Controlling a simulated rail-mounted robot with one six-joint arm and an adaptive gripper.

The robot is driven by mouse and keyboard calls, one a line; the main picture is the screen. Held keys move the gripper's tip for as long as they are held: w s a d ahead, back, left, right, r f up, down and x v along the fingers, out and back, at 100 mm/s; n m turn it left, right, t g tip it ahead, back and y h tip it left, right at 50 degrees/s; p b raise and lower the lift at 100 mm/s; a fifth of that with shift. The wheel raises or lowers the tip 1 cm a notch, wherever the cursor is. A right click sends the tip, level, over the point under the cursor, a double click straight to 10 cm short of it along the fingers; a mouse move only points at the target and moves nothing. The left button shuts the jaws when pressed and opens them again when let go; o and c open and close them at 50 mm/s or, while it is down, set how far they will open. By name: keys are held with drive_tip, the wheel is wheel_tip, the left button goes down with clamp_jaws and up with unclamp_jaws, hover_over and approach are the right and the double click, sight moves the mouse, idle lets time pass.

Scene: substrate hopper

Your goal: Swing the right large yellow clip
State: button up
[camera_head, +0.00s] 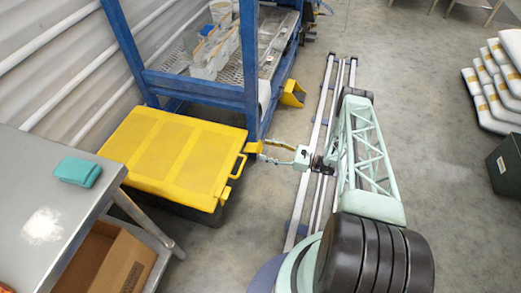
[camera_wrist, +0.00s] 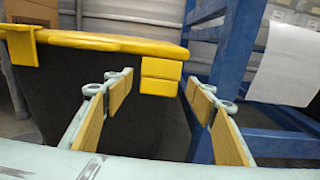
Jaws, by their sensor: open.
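The yellow lid (camera_head: 175,150) covers a dark box beside the blue frame. In the wrist view, the right large yellow clip (camera_wrist: 161,77) hangs below the lid's yellow rim (camera_wrist: 95,42), near the box's right end. Another yellow clip (camera_wrist: 22,46) is at the left end of the rim. My gripper (camera_head: 266,151) is at the box's right side, close to its far corner. In the wrist view my gripper (camera_wrist: 160,85) is open, with one yellow-padded finger on each side of the right clip. I cannot tell whether either finger touches it.
A blue frame post (camera_head: 250,75) rises close behind my gripper and shows at the right in the wrist view (camera_wrist: 225,75). A grey table (camera_head: 90,195) with a teal cloth (camera_head: 77,171) stands at the left.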

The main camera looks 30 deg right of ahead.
sight(260, 148)
drive_tip(key=shift+x, duration=1.85)
drive_tip(key=shift+c, duration=0.7)
drive_tip(key=c, duration=0.9)
drive_tip(key=shift+c, duration=0.3)
